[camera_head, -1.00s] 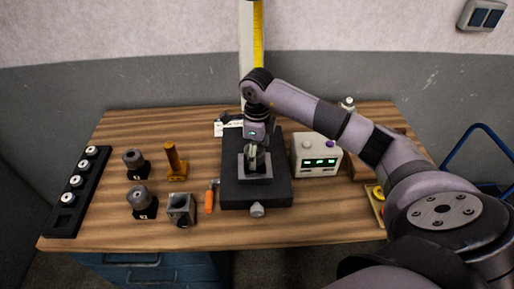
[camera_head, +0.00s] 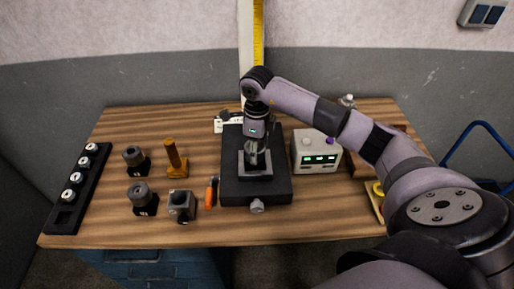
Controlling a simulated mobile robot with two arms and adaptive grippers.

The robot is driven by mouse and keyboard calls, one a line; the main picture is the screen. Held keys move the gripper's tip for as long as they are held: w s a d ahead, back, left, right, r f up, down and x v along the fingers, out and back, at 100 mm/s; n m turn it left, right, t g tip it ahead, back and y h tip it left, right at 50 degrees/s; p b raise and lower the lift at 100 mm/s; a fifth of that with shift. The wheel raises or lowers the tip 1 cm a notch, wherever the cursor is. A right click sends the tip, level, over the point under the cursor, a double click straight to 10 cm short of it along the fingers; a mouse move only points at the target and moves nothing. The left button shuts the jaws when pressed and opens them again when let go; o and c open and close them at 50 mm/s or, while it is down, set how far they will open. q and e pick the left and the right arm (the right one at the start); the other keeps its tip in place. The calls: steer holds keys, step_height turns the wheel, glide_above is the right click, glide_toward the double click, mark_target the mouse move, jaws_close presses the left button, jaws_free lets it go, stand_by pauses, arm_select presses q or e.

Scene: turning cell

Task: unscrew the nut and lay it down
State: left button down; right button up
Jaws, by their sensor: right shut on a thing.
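My right gripper (camera_head: 256,158) points straight down over the grey block (camera_head: 256,172) of a black fixture (camera_head: 240,194) in the middle of the table. Its fingers are shut at the top of this block. The nut is between the fingers and is mostly hidden by them; its thread and whatever it sits on are too small to make out. My left gripper is not in view.
Left of the fixture are an orange-handled tool (camera_head: 210,195), a grey hollow block (camera_head: 181,205), a brass-coloured post (camera_head: 174,160) and two dark round parts. A black rack (camera_head: 62,218) stands far left. A control box (camera_head: 315,150) is close on the right.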

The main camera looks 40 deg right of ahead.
steer(key=shift+c, duration=1.3)
steer(key=shift+f+n+b, duration=0.15)
steer(key=shift+n+b, duration=0.25)
steer(key=shift+b, duration=0.05)
steer(key=n+b, duration=0.2)
steer(key=shift+d+f+n, duration=0.1)
steer(key=shift+n, duration=0.3)
steer(key=n+b, duration=0.1)
steer(key=n, duration=0.1)
steer(key=shift+w+n, duration=0.1)
steer(key=shift+n, duration=0.2)
steer(key=shift+n+b, duration=0.75)
steer(key=shift+n, duration=0.75)
